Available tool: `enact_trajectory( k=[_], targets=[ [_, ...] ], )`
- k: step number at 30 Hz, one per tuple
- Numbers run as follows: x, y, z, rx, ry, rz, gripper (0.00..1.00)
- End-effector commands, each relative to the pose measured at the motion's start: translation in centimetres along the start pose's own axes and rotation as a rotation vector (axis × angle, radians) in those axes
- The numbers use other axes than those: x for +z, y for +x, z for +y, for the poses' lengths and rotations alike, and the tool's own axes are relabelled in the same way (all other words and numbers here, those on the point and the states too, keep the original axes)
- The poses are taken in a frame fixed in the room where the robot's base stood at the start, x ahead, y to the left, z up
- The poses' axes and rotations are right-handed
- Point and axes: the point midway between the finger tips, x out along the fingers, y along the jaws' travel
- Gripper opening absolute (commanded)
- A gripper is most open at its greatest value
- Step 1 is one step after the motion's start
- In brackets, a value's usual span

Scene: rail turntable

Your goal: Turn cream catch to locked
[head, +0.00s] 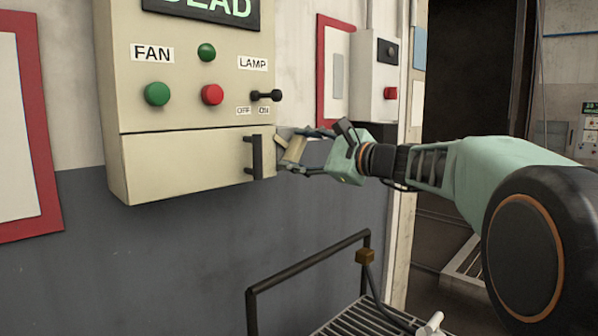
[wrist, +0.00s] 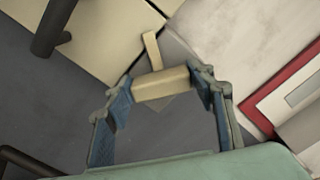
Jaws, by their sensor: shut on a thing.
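The cream catch (head: 293,149) is a small flat bar on the right side of the beige control box's lower door. It stands tilted in the head view. In the wrist view the cream catch (wrist: 162,83) lies between both finger pads, with a thin cream strip above it. My gripper (head: 303,151) comes from the right and is shut on the catch. The fingers show on both sides of it in the wrist view (wrist: 162,90). The fingers partly hide the catch's mount, and I cannot read any locked mark.
The beige control box (head: 185,100) carries buttons and a lamp switch (head: 266,96). A black door handle (head: 254,157) is just left of my gripper. A grey box with a red button (head: 375,80) hangs behind. A dark rail (head: 310,262) stands below. Open air lies beneath the gripper.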

Motion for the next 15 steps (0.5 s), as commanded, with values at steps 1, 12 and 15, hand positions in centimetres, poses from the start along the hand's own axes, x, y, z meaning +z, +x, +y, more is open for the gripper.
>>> enact_trajectory(
  k=[1, 12, 15],
  targets=[
    [-0.5, -0.03, 0.69, -0.001, -0.047, 0.0, 0.26],
    [-0.39, -0.02, 0.69, 0.0, -0.372, 0.0, 0.26],
    [-0.36, -0.02, 0.65, 0.001, -0.44, 0.0, 0.26]
  ],
)
